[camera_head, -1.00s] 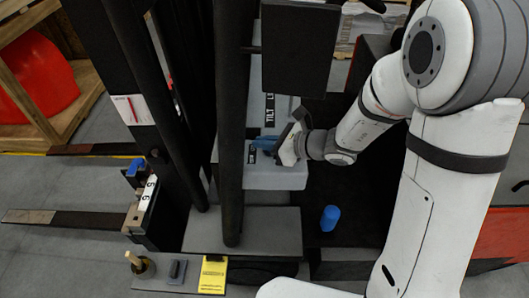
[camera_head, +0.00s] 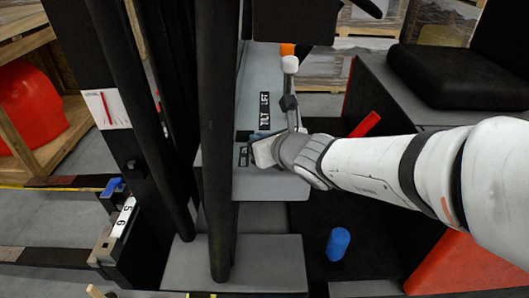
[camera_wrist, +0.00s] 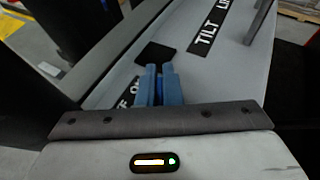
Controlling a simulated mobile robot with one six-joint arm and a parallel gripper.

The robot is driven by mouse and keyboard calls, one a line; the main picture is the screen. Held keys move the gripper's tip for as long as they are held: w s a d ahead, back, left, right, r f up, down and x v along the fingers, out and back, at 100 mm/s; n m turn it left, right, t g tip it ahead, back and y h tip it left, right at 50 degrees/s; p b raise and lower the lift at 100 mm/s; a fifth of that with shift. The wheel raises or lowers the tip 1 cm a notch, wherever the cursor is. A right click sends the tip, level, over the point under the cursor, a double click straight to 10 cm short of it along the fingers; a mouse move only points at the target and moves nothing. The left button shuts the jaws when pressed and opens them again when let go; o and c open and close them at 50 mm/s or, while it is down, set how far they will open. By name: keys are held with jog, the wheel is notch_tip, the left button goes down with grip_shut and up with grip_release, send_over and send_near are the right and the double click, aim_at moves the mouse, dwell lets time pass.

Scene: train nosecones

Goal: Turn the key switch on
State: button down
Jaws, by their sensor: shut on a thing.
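My gripper (camera_head: 245,136) reaches the grey control panel (camera_head: 268,185) from the right. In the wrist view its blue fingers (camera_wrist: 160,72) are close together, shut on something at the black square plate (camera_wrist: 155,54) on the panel. What they hold, which I take to be the key switch, is hidden between them. A dark OFF/ON label (camera_wrist: 128,92) lies just left of the fingers, partly covered by my gripper. It also shows in the head view (camera_head: 243,157). The turn of the key cannot be seen.
TILT (camera_head: 263,122) and LIFT labels run along the panel, beside an upright lever (camera_head: 290,90). A dark mast post (camera_head: 220,170) stands close on the left. A blue cylinder (camera_head: 338,244) stands on the dark floor at right. A black seat (camera_head: 465,75) is at the back right.

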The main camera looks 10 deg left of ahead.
jog(key=shift+f+m+t+h+b, duration=0.25)
jog(key=shift+m+t+h+b, duration=0.5)
jog(key=shift+b, duration=3.05)
jog(key=m+b, duration=0.1)
jog(key=b, duration=0.2)
jog(key=shift+w+d+t+h+b, duration=0.1)
jog(key=shift+t+h+b, duration=0.15)
jog(key=shift+h+b, duration=0.1)
jog(key=shift+d+r+m+h+b, duration=0.1)
jog(key=shift+r+m+h+b, duration=0.3)
jog(key=shift+b, duration=1.25)
jog(key=c, duration=1.6)
grip_release()
jog(key=shift+w+f, duration=0.1)
jog(key=shift+f, duration=0.05)
jog(key=p+v, duration=0.2)
jog(key=v, duration=0.5)
jog(key=shift+s+d+p, duration=0.1)
jog(key=shift+s+p, duration=0.25)
jog(key=shift+s, duration=0.05)
